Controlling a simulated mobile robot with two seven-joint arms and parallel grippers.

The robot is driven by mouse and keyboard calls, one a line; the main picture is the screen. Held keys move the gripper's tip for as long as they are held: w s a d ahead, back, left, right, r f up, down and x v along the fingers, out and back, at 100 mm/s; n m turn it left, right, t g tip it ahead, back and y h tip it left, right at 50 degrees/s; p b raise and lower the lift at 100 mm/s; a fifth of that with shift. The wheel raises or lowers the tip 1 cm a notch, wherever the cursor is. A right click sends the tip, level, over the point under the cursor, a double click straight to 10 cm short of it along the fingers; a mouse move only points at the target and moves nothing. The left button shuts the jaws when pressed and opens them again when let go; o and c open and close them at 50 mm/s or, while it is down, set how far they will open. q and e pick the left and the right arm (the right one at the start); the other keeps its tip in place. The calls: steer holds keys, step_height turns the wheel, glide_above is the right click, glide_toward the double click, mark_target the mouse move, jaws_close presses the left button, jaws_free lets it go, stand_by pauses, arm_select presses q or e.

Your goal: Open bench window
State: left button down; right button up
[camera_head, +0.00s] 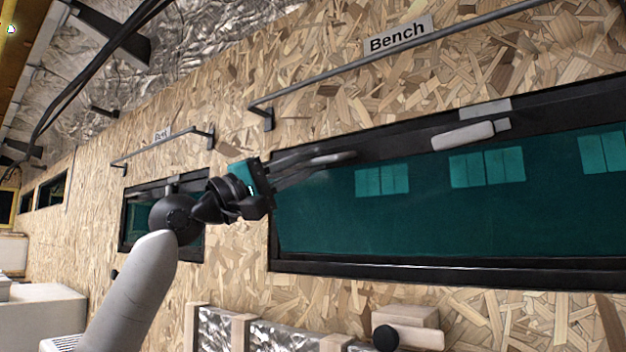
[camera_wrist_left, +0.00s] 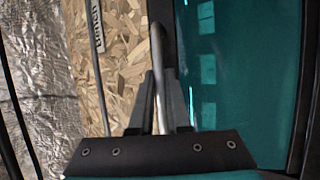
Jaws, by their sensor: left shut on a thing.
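The bench window (camera_head: 420,215) is a wide teal pane in a black frame, under the "Bench" label (camera_head: 397,35). It looks closed. One grey handle (camera_head: 463,135) on its top frame is free. My left gripper (camera_head: 318,164) is at the top frame near the window's left corner, shut on another grey handle there. In the left wrist view, the held handle (camera_wrist_left: 158,60) runs between the two dark fingers of the left gripper (camera_wrist_left: 160,85), beside the teal pane (camera_wrist_left: 240,70). The fingers partly hide this handle. My right gripper is not in view.
A grey rail (camera_head: 370,60) runs along the chipboard wall above the window. A smaller window (camera_head: 137,215) with its own rail (camera_head: 165,145) is to the left. A pale block with a black knob (camera_head: 405,328) is below. Cables hang at upper left.

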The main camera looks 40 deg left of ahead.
arm_select(q)
steer(key=shift+s+d+f+m+t+h+b, duration=0.15)
steer(key=shift+s+f+m+t+h+b, duration=0.35)
steer(key=shift+s+f+b, duration=0.75)
steer(key=shift+w+r+h+b, duration=0.15)
steer(key=shift+r+h+b, duration=0.2)
steer(key=shift+h+b, duration=0.1)
steer(key=c, duration=0.9)
jaws_free()
steer(key=shift+y, duration=0.25)
steer(key=shift+b+v, duration=4.55)
steer(key=shift+v, duration=3.05)
steer(key=shift+r, duration=0.1)
